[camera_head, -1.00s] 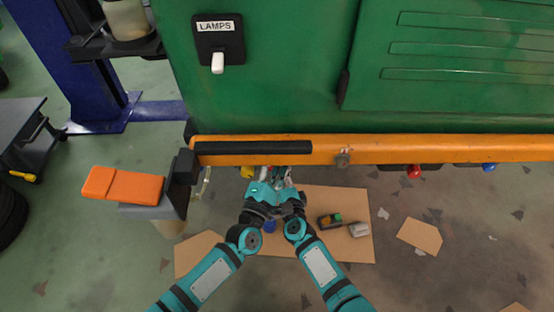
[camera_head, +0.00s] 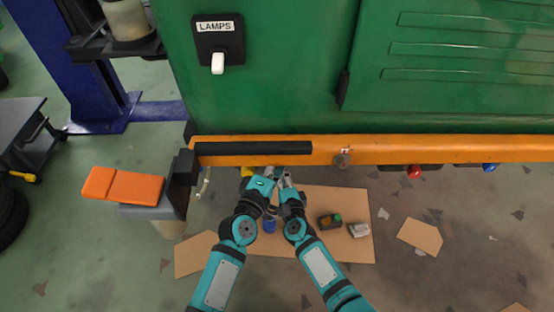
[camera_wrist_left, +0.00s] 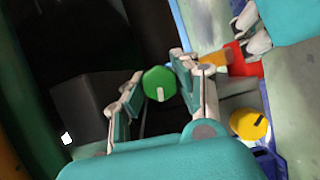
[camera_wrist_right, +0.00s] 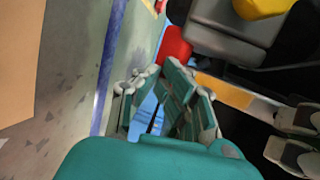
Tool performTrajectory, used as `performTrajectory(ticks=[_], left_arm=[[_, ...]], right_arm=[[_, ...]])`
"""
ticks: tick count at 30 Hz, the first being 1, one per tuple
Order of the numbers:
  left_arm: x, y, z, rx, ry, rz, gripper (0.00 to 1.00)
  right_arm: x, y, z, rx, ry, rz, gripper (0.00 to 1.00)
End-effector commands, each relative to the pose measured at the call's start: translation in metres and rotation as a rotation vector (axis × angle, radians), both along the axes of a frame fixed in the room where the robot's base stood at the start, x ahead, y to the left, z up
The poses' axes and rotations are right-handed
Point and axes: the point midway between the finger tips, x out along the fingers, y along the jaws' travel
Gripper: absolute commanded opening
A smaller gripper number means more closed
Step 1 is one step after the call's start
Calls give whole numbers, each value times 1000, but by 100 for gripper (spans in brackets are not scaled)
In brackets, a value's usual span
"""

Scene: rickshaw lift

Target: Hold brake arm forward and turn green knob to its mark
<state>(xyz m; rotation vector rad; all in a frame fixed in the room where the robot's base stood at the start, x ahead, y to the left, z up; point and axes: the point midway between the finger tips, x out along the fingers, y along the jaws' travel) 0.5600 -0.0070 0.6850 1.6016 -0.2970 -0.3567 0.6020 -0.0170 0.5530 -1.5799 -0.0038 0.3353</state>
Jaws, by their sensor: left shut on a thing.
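The green knob (camera_wrist_left: 159,84) shows between the two fingers of my left gripper (camera_wrist_left: 155,75) in the left wrist view. The gripper is shut on the knob, and the pale mark on the knob's face points down in that picture. A red-ended arm with an orange-yellow stripe, seemingly the brake arm (camera_wrist_right: 174,46), lies just past the fingertips of my right gripper (camera_wrist_right: 160,70). The right fingers look close together, with nothing seen between them. Whether they touch the arm is unclear. In the head view both grippers are partly hidden under the orange beam (camera_head: 400,150).
A yellow round knob (camera_wrist_left: 249,124) is near the left gripper. Red (camera_head: 414,172) and blue (camera_head: 489,168) knobs hang under the beam farther right. A black bar (camera_head: 252,148) runs along the beam. An orange pad (camera_head: 123,185) is at the left. Cardboard (camera_head: 325,205) lies on the floor below.

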Motion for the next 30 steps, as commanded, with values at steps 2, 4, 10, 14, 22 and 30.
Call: performTrajectory(ticks=[2,4,10,14,22,30], left_arm=[[-1,-1,-1,3,3,-2,0],[-1,-1,-1,4,3,-2,0],[-1,-1,-2,4,4,-2,0],[-1,-1,-2,3,4,-2,40],[-1,0,-1,3,2,-1,55],[-14,6,-1,4,4,0,55]], right_arm=[[1,0,1,0,-2,-1,0],[1,0,1,0,-2,0,0],[1,0,1,0,-2,0,0],[1,0,1,0,-2,0,0],[1,0,1,0,-3,-1,0],[1,0,2,0,-3,-1,0]])
